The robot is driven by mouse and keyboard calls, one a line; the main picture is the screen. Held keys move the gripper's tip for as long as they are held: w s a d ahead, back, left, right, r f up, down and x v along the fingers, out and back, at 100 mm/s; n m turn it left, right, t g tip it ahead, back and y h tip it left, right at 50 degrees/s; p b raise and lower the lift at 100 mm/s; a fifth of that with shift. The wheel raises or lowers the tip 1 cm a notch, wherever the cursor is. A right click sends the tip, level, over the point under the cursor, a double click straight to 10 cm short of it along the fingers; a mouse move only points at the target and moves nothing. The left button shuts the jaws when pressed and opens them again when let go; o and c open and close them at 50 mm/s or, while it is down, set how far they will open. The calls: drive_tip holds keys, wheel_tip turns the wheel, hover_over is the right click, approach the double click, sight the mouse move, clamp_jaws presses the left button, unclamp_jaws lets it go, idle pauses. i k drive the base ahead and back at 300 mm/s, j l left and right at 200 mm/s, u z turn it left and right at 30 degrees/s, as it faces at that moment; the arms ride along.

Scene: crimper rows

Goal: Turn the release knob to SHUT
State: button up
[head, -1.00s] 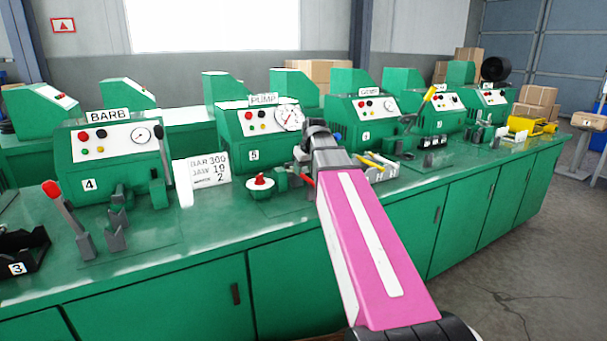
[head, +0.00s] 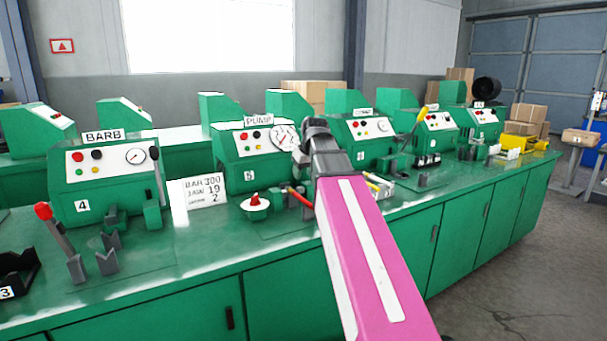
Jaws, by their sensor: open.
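A red knob (head: 255,199) stands on a round white dial (head: 255,205) on the green bench top, in front of the machine labelled PUMP (head: 250,145) and numbered 5. The dial's markings are too small to read, so I cannot tell its setting. My gripper (head: 313,133) is at the far end of my pink arm, up and to the right of the knob in the head view, in front of the PUMP machine's right side. It is open and apart from the knob. Its fingers are mostly hidden behind the wrist.
A white card (head: 204,191) reading BAR 300, JAW 19 stands left of the knob. The BARB machine (head: 105,178) with a red-tipped lever (head: 43,211) is further left. Red and yellow handles lie beside my arm. Bench top (head: 190,255) in front of the knob is clear.

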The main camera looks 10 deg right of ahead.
sight(254, 202)
drive_tip(key=k, duration=1)
